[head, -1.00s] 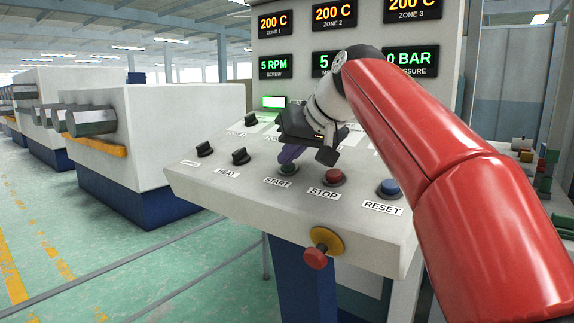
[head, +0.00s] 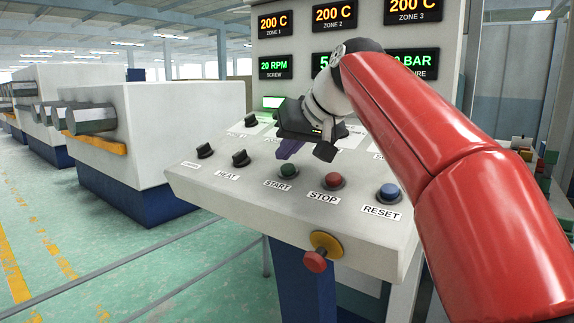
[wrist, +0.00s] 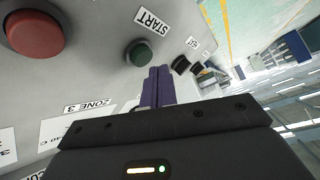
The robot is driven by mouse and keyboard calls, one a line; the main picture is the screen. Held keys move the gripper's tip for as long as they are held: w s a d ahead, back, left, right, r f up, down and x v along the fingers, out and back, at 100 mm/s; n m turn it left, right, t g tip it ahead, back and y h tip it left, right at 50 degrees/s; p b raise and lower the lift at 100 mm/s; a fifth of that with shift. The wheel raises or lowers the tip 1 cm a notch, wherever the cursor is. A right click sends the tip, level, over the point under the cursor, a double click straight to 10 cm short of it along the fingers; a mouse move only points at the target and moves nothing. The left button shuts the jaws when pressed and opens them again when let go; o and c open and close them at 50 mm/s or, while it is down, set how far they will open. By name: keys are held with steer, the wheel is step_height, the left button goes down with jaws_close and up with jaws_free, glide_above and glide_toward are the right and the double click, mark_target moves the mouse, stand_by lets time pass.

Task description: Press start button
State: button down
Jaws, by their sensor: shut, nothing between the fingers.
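The green start button (head: 288,170) sits on the sloped control panel, above the START label (head: 278,186). My gripper (head: 287,153) is just above and behind it, with shut purple fingers and nothing between them. In the wrist view the start button (wrist: 138,53) is fully visible, beyond the shut fingertips (wrist: 159,72) and apart from them. The screw display (head: 275,67) reads 20 RPM.
The red stop button (head: 333,180) and blue reset button (head: 389,191) are to the right of start. Black knobs (head: 240,157) are to the left. A red emergency knob on a yellow base (head: 325,246) juts from the panel's front. The stop button also shows in the wrist view (wrist: 34,30).

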steer(key=r, duration=0.1)
steer(key=r+p, duration=0.1)
steer(key=p, duration=0.1)
steer(key=shift+s+a+r, duration=0.25)
steer(key=shift+s+r, duration=0.1)
steer(key=shift+r, duration=0.05)
steer(key=shift+s+a+r+p, duration=0.15)
steer(key=shift+s+r+p, duration=0.05)
steer(key=shift+r+p, duration=0.25)
steer(key=shift+s+a+r+p, duration=0.15)
steer(key=shift+r+p, duration=0.15)
steer(key=shift+r, duration=0.2)
